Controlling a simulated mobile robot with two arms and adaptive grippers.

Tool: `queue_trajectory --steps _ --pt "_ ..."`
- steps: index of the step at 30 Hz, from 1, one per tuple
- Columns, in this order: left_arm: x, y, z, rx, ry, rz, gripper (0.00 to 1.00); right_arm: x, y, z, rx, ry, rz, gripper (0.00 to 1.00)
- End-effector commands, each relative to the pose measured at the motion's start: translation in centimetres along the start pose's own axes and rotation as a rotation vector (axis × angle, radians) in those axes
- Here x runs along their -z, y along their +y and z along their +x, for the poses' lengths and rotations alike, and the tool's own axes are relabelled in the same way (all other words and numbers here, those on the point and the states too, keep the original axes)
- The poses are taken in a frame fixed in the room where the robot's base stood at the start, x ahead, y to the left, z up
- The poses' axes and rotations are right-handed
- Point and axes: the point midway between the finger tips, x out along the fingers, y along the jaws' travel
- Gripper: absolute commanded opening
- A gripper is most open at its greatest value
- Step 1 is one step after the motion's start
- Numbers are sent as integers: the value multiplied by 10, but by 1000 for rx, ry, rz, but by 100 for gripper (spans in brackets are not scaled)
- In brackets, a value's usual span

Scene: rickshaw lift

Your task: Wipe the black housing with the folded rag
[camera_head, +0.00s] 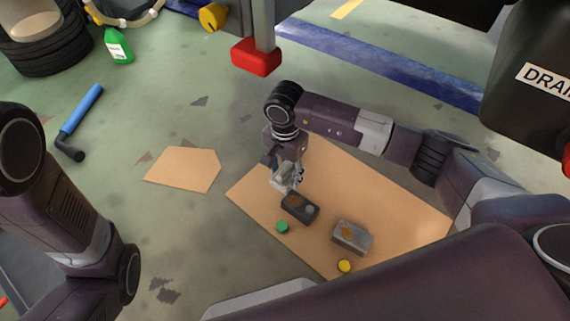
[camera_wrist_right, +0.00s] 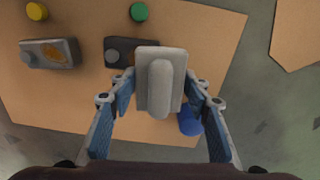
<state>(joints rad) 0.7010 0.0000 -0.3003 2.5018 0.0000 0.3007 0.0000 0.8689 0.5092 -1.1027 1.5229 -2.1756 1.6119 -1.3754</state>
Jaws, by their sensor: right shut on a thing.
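The black housing (camera_head: 300,208) lies on a cardboard sheet, with a round grey disc at one end and a brownish patch on top. In the right wrist view the housing (camera_wrist_right: 117,52) is partly hidden behind the rag. My right gripper (camera_head: 285,181) is shut on the folded grey rag (camera_wrist_right: 160,80), which shows between its fingers. The rag (camera_head: 283,177) is just beyond the housing's far left end; I cannot tell whether they touch. My left arm shows at the left, but its gripper is out of view.
A grey housing (camera_head: 352,237) with a brown patch, a green cap (camera_head: 282,227) and a yellow cap (camera_head: 344,266) are on the cardboard sheet (camera_head: 400,208). A blue object (camera_wrist_right: 189,122) is near the rag. A red block (camera_head: 256,57) hangs above.

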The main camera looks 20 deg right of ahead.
Motion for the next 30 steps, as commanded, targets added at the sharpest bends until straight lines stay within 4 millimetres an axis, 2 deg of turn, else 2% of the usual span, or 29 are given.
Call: queue_trajectory --steps 18,30 --pt "13 8 -41 0 -2 0 0 0 -1 54 1 -1 -1 25" --pt "14 9 -43 0 -2 0 0 0 -1 58 1 0 -1 25"
